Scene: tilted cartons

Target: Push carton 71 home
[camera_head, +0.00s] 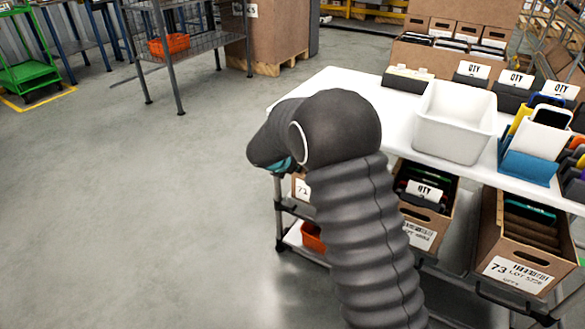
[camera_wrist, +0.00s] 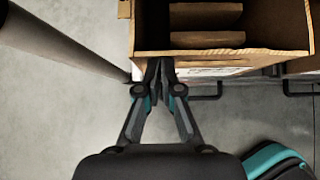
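A brown carton (camera_head: 301,188) shows at the left end of the shelf under the white table, mostly hidden behind my arm. Its label starts with a 7; the second digit is hard to read. In the wrist view an open carton (camera_wrist: 221,54) with brown dividers inside fills the upper middle, its white front label partly showing. My gripper (camera_wrist: 160,66) has its fingers together, tips at the carton's front wall, left of its middle. Whether they touch it I cannot tell. In the head view only a teal bit of the gripper shows.
Another carton (camera_head: 420,222) and carton 73 (camera_head: 515,268) stand to the right on the same shelf. A grey post (camera_wrist: 68,38) runs close left of the carton. A white bin (camera_head: 453,122) stands on the table above. The floor at left is clear.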

